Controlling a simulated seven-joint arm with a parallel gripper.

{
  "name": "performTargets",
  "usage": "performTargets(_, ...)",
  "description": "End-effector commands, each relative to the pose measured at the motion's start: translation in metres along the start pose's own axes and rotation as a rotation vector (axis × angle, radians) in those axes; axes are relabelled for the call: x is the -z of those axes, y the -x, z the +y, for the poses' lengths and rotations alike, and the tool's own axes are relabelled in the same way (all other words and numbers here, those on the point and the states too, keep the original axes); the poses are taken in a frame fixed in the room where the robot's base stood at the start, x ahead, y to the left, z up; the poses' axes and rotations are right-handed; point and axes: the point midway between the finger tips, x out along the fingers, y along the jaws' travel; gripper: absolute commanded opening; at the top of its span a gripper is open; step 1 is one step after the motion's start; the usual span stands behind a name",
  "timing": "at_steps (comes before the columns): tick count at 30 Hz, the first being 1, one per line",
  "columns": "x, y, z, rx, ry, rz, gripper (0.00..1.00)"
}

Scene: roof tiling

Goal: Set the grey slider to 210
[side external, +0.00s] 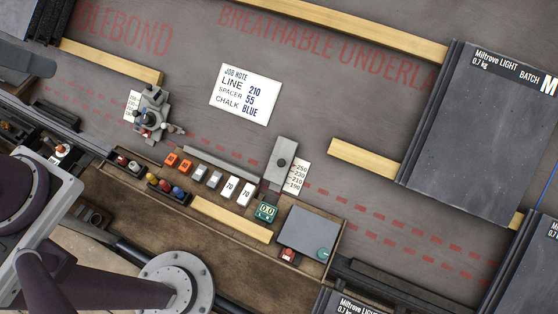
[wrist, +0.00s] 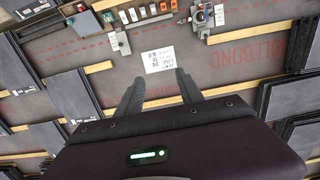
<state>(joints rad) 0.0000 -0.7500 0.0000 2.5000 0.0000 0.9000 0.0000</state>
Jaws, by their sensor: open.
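The grey slider (side external: 281,160) is a flat grey plate with a dark round knob, beside a white scale card (side external: 297,175) marked 250, 230, 210 and 190. The knob is near the 250 end of the card; the exact reading is too small to tell. The slider also shows in the wrist view (wrist: 120,42). A white job note (side external: 245,94) reads line 210, spacer 55, chalk blue. My gripper (wrist: 158,88) is open and empty in the wrist view, its fingers pointing toward the note, apart from the slider.
A wooden tray (side external: 233,207) holds orange, grey and white blocks, a green counter (side external: 266,211) and a grey plate. A metal device (side external: 150,115) with another scale stands left. Dark slate stacks (side external: 475,130) and wooden battens (side external: 362,160) lie right. Underlay around the note is clear.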

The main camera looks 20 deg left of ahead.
Motion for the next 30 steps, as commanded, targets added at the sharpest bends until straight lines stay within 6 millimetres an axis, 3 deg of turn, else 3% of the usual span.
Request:
performTargets(14, 0.001, 0.000, 0.001, -0.003, 0.000, -0.002, 0.45)
performTargets(17, 0.019, -0.003, 0.009, -0.047, 0.007, -0.035, 0.45)
performTargets(20, 0.061, -0.018, 0.032, -0.134, 0.030, -0.110, 0.45)
performTargets(23, 0.109, -0.054, 0.063, -0.207, 0.068, -0.199, 0.45)
performTargets(26, 0.146, -0.112, 0.099, -0.238, 0.104, -0.284, 0.45)
performTargets(29, 0.162, -0.188, 0.138, -0.230, 0.129, -0.361, 0.45)
performTargets(30, 0.162, -0.222, 0.154, -0.216, 0.133, -0.386, 0.45)
